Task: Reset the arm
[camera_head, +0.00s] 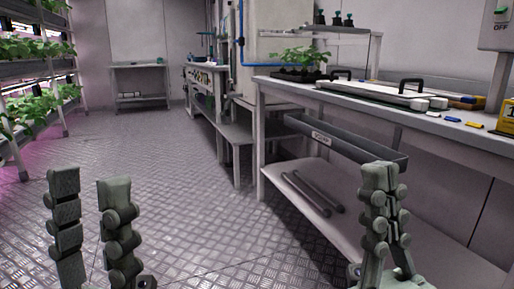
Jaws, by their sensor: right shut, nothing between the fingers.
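My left gripper (92,190) is at the lower left of the head view. Its two grey-green segmented fingers point up and stand apart, with only floor showing between them. My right gripper (379,168) is at the lower right, also pointing up. Its fingers are together with nothing between them. It stands in front of the workbench's lower shelf, and its tips overlap the end of the grey tray in the picture. The arms behind the grippers are mostly out of view.
A workbench (440,122) on the right bears a plant tray (297,74), a white flat case (375,92) and small coloured items. A grey tray (345,142) hangs below its top. Plant racks (40,70) line the left. The metal floor (160,150) between is clear.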

